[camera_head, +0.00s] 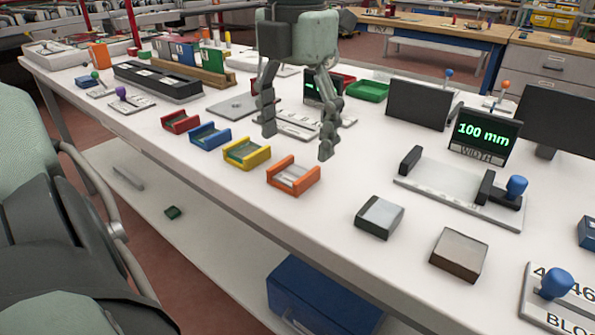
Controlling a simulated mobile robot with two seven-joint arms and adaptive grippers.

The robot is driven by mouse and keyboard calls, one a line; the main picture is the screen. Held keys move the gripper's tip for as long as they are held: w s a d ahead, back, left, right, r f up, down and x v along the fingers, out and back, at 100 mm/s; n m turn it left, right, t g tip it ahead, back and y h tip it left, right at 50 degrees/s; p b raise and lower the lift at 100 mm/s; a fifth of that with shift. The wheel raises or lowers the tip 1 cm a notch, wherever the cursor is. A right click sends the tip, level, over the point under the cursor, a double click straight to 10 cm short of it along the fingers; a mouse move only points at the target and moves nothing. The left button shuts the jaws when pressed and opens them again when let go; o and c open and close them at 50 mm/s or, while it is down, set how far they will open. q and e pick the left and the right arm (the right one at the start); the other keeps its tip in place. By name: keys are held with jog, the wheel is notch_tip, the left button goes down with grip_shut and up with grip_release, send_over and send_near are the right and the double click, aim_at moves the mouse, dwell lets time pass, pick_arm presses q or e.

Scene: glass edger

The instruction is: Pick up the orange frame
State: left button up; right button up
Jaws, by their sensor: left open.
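The orange frame (309,181) is a small open-ended tray with raised orange sides and a pale inside, resting on the white table near its front edge. It is the rightmost of a row of coloured frames. My left gripper (297,144) hangs from the top of the view with its two fingers spread apart and pointing down. It is empty. Its fingertips appear just behind and above the orange frame, apart from it. The exact height above the table is hard to tell. My right gripper is not in view.
The yellow frame (262,160), blue frame (222,140) and red frame (175,127) stand to the left. Two small blocks (380,216) (459,254) lie to the right. A width gauge (440,177) with a "100 mm" display (484,134) stands behind them.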

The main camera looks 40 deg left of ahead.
aim_at(293, 174)
pick_arm(q)
jog(key=f, duration=0.4)
jog(key=shift+s+a+f, duration=0.1)
jog(key=shift+a+f, duration=0.1)
jog(key=shift+f, duration=0.1)
jog(key=c, duration=1.3)
jog(key=shift+r, duration=0.15)
